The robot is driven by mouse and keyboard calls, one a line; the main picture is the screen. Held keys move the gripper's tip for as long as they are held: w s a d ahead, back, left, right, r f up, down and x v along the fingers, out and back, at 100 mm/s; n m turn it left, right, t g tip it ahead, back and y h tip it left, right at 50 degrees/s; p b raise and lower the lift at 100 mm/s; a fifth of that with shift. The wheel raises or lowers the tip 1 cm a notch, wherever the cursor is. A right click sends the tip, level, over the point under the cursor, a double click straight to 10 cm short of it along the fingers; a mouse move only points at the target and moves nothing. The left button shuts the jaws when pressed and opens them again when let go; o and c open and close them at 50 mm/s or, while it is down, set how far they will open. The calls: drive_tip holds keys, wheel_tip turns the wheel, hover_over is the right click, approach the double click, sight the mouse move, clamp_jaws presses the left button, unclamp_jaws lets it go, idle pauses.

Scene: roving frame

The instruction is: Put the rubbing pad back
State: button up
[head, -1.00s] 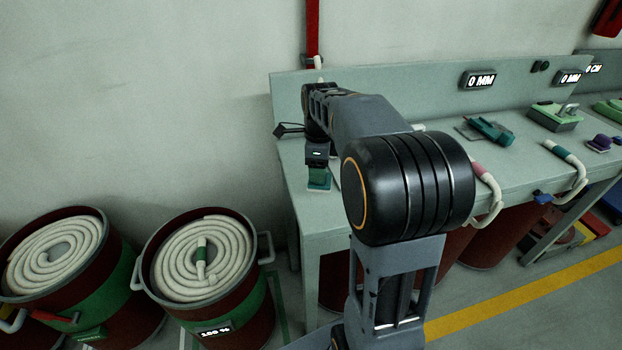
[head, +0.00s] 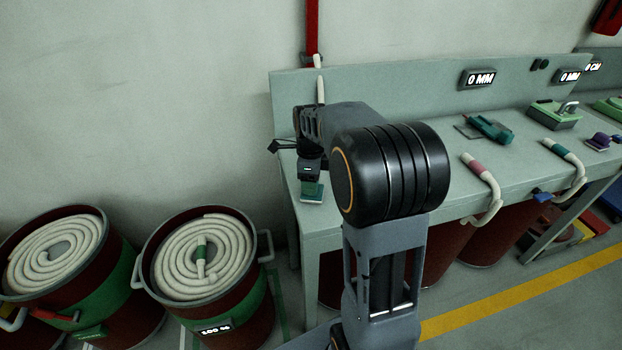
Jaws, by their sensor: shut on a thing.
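The rubbing pad (head: 312,192), a small green block with a pale underside, shows at the left end of the grey-green bench (head: 335,215). My gripper (head: 311,181) points down and is shut on the top of the pad. I cannot tell whether the pad touches the bench top or hangs just above it. My own arm hides part of the bench to the right of the pad.
A teal tool (head: 490,129) on a dark plate, a green block with a metal loop (head: 555,114) and a purple item (head: 601,141) stand further right. Two hoses (head: 482,178) (head: 565,155) hang over the front edge. Rope-filled barrels (head: 205,262) (head: 65,260) stand left.

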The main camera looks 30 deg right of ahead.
drive_tip(key=o, duration=1.2)
drive_tip(key=shift+f, duration=0.15)
wheel_tip(320, 180, up, 12)
drive_tip(key=shift+s+a+f+n+t, duration=0.65)
drive_tip(key=shift+s+a+f+n, duration=0.8)
drive_tip(key=shift+s+n, duration=2)
drive_tip(key=shift+s+a+f+n+t, duration=0.7)
drive_tip(key=shift+s+a+f+n, duration=0.8)
drive_tip(key=shift+n, duration=3.4)
drive_tip(key=shift+s+a+f+n+t, duration=0.65)
drive_tip(key=shift+s+a+f+n, duration=0.7)
drive_tip(key=shift+s+n, duration=2.3)
drive_tip(key=shift+w+a+r+n, duration=0.3)
drive_tip(key=shift+w+n, duration=0.1)
drive_tip(key=shift+w, duration=0.1)
